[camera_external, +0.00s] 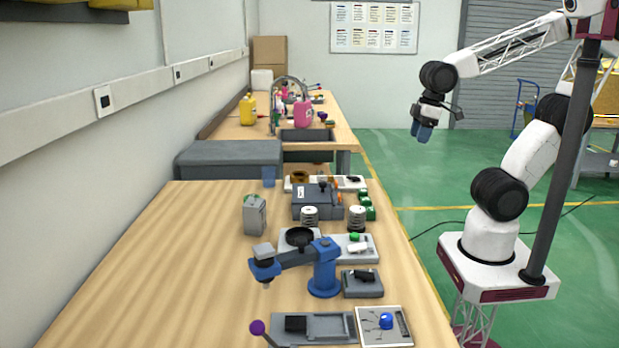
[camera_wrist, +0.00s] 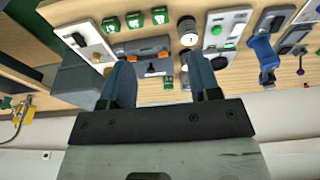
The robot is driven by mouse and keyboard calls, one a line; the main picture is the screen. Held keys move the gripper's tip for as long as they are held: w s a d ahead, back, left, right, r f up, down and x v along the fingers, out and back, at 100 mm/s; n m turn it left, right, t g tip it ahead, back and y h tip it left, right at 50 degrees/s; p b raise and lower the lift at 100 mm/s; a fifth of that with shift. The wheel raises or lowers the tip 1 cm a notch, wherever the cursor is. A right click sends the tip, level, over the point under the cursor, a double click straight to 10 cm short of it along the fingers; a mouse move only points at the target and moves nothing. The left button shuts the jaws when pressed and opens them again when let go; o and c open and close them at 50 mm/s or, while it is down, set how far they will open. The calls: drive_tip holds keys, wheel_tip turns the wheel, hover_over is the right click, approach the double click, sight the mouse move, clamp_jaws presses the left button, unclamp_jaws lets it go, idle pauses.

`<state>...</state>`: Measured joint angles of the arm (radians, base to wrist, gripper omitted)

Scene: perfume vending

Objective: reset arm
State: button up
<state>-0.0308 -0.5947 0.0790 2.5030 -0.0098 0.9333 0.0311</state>
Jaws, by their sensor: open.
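My gripper (camera_external: 422,131) hangs in the air at the upper right in the external view, to the right of the wooden table (camera_external: 140,290) and above the green floor. It points downward and holds nothing. In the wrist view the two blue fingers of my gripper (camera_wrist: 164,85) stand apart with nothing between them. Beyond the fingers is the table with its equipment, seen at a slant. My white arm with black joints is bent above its base beside the table.
A small blue robot arm (camera_external: 324,270), a grey machine box (camera_external: 316,203), a grey canister (camera_external: 255,215) and a control panel with a blue knob (camera_external: 384,326) stand on the table. A dark pole (camera_external: 566,150) rises by my base. The space around my gripper is clear.

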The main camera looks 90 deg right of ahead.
drive_tip(key=shift+s+d+f, duration=0.1)
drive_tip(key=shift+s+d, duration=0.2)
drive_tip(key=shift+s, duration=0.25)
drive_tip(key=shift+s+d, duration=0.3)
drive_tip(key=shift+s, duration=0.2)
idle(1.6)
